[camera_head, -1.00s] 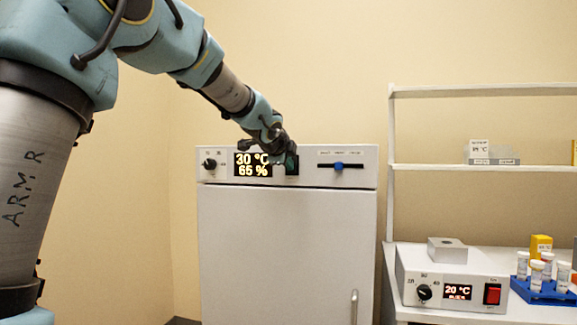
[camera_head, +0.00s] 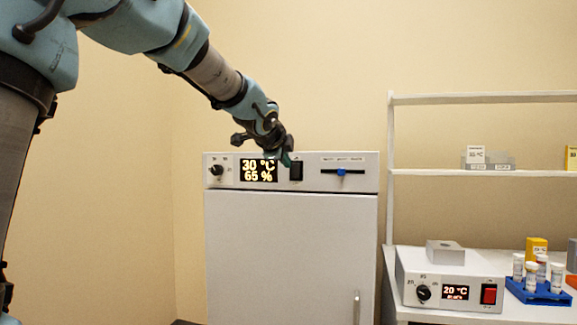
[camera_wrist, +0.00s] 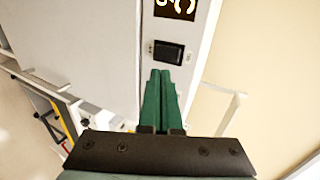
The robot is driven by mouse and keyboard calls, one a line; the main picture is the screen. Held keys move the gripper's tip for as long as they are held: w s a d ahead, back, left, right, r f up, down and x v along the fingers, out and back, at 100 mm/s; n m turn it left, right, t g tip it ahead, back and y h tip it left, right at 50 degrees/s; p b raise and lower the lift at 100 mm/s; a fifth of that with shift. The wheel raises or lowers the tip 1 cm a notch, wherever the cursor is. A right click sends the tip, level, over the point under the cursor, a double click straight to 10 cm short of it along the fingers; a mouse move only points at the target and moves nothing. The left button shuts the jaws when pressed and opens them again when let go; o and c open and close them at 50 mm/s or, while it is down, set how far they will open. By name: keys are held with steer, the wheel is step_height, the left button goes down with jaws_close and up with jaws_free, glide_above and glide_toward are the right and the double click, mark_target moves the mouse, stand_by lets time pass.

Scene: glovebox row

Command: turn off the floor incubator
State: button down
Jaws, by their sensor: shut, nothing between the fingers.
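The floor incubator (camera_head: 290,255) is a white cabinet with a control panel along its top. Its display (camera_head: 258,171) is lit and reads 30 °C and 65 %. A dark rocker switch (camera_head: 296,171) sits right of the display; it also shows in the wrist view (camera_wrist: 168,52). My gripper (camera_head: 286,160) is shut and empty at the panel's top edge, beside the switch. In the wrist view the green fingertips (camera_wrist: 161,72) are together just below the switch. Whether they touch it I cannot tell.
The panel also has a knob (camera_head: 216,170) and a blue slider (camera_head: 341,172). To the right, a bench holds a heater block (camera_head: 450,277) with a red switch, and a blue tube rack (camera_head: 540,292). A white shelf (camera_head: 480,172) stands behind.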

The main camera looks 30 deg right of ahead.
steer(key=p+v, duration=0.2)
steer(key=v, duration=0.3)
steer(key=shift+s+a+r, duration=0.15)
steer(key=shift+s+r, duration=0.05)
steer(key=shift+s, duration=0.05)
